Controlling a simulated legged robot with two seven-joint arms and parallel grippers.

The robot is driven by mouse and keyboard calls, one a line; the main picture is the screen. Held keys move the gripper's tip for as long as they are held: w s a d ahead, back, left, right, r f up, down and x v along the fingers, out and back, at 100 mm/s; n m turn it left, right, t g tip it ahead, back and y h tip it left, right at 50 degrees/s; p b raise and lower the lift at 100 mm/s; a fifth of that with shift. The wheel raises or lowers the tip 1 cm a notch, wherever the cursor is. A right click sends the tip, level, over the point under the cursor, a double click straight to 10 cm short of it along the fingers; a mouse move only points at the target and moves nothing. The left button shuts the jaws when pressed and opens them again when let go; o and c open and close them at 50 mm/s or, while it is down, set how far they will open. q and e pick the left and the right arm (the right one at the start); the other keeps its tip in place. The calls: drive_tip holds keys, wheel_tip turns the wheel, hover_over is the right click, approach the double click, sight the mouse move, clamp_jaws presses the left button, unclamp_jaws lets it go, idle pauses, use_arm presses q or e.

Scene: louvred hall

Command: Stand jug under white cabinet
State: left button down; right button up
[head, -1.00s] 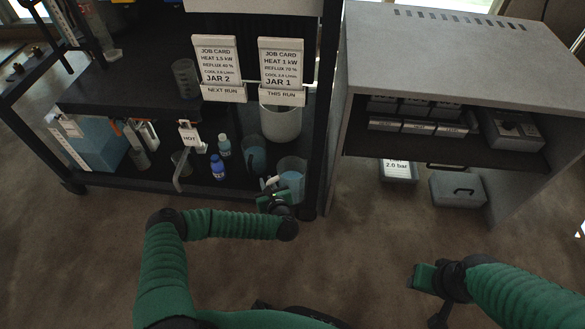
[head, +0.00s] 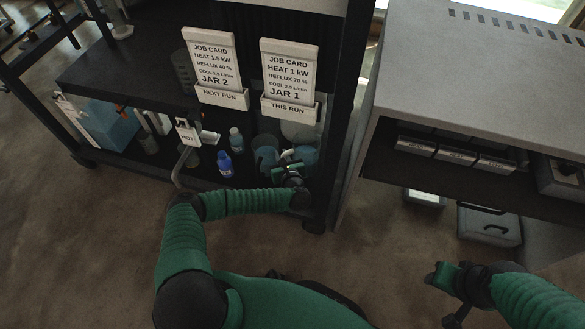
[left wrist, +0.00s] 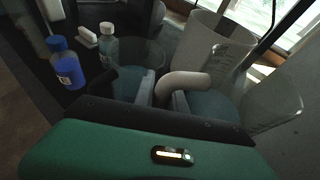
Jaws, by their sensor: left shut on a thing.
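The clear jug (head: 306,158) holds blue-grey liquid and stands out at the front right of the rack's lower shelf in the head view. My left gripper (head: 291,172) is shut on its pale handle. No cabinet is plainly white; a pale grey cabinet (head: 470,75) stands at right.
A second beaker (head: 264,155), a blue bottle (head: 225,163), a pale-capped bottle (head: 236,139) and a HOT tag (head: 187,131) are left of the jug. A white vessel (head: 298,130) is behind. A black post (head: 342,130) stands close right. Grey boxes (head: 489,222) lie under the cabinet.

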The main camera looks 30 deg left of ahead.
use_arm(q)
wheel_tip(320, 180, down, 7)
drive_tip(key=b, duration=0.3)
drive_tip(key=shift+f, duration=0.1)
drive_tip(key=c, duration=1.6)
unclamp_jaws()
drive_tip(key=shift+c, duration=0.2)
use_arm(e)
drive_tip(key=x, duration=0.2)
drive_tip(key=s+x, duration=0.1)
drive_tip(key=x, duration=0.1)
drive_tip(key=shift+f, duration=0.25)
use_arm(q)
drive_tip(key=p+v, duration=0.6)
drive_tip(key=v, duration=0.6)
drive_tip(key=shift+p, duration=0.4)
use_arm(e)
drive_tip(key=w+v, duration=0.1)
drive_tip(key=v, duration=0.5)
drive_tip(key=shift+w+r, duration=0.2)
drive_tip(key=shift+r, duration=0.35)
